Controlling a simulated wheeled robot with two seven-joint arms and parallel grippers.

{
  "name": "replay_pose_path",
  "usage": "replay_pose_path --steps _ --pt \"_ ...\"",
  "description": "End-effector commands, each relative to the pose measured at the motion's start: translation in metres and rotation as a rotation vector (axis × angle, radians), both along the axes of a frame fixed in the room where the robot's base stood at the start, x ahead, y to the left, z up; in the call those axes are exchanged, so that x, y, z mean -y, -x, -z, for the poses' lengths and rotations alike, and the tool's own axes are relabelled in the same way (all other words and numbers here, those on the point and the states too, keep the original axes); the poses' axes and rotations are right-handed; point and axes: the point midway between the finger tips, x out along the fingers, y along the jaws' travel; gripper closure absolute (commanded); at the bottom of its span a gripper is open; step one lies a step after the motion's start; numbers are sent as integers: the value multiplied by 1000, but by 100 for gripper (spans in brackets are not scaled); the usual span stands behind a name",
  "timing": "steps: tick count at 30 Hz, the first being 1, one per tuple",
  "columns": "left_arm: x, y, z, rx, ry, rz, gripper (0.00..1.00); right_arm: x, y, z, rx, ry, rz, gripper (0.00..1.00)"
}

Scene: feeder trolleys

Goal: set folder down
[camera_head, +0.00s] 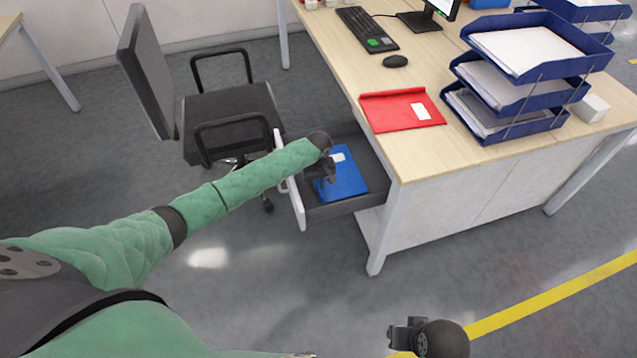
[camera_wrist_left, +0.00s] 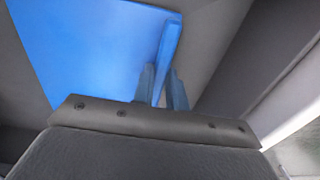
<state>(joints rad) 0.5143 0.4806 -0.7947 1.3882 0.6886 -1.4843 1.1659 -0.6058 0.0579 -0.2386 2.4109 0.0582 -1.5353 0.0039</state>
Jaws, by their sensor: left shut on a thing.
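A blue folder (camera_head: 349,180) with a white label is inside the open drawer (camera_head: 340,207) of the desk. My left gripper (camera_head: 326,182) reaches down into the drawer and is shut on the folder's edge nearest the chair. In the left wrist view the folder (camera_wrist_left: 95,45) spreads out to the left, its edge between the fingers (camera_wrist_left: 163,92). I cannot tell whether the folder rests fully on the drawer bottom. My right gripper (camera_head: 398,338) is low at the bottom of the head view, away from the desk; its jaw state is unclear.
A red folder (camera_head: 390,118) lies on the desk top (camera_head: 335,42), just above the drawer. Blue paper trays (camera_head: 516,115) are stacked to its right. A mouse (camera_head: 395,61) and keyboard (camera_head: 365,30) lie behind it. A black office chair (camera_head: 225,110) stands left of the drawer.

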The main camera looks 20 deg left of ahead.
Motion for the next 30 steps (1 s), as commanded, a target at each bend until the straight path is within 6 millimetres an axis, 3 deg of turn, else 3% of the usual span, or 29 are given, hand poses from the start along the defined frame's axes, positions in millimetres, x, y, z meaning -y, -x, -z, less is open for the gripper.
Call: replay_pose_path --steps 10,11,14,24,30 --pt "0 0 2 1 1 0 100 1 1 -1 -6 3 1 64" --pt "0 0 3 1 1 1 84 2 1 -1 -7 4 1 64" --pt "0 0 3 1 1 1 64 3 1 0 -7 5 2 64" --pt "0 0 1 1 0 1 64 2 0 1 -4 3 4 64" --pt "1 -1 -21 3 2 1 64 -2 -2 2 7 -5 1 64"
